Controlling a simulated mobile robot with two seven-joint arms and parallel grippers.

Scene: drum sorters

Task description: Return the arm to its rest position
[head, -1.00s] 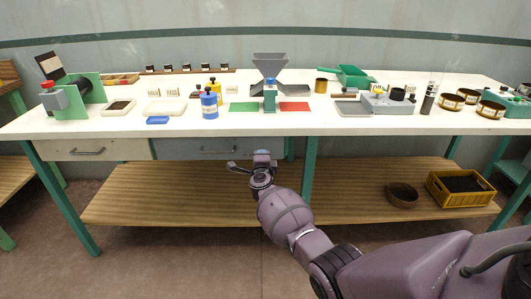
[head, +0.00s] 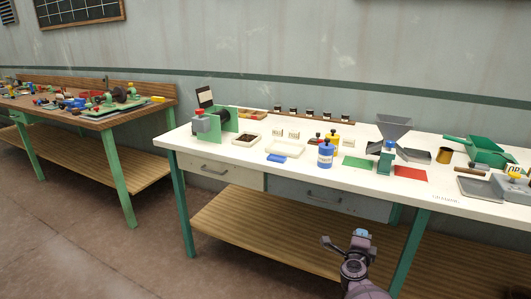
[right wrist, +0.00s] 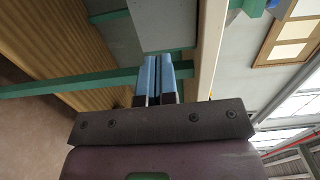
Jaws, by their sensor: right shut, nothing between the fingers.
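My right gripper (head: 361,234) shows at the lower right of the head view, in front of the white workbench and below its top. In the right wrist view its two blue fingers (right wrist: 159,78) lie side by side, shut, with nothing held. Part of my right arm shows below it in the head view. My left gripper is not in any view.
The white bench (head: 440,204) has drawers (head: 218,169) and a wooden lower shelf (head: 240,226). On it stand a grey hopper (head: 394,128), a blue canister (head: 325,154) and a green drum device (head: 222,122). A wooden bench (head: 150,90) stands left. The floor (head: 75,230) is clear.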

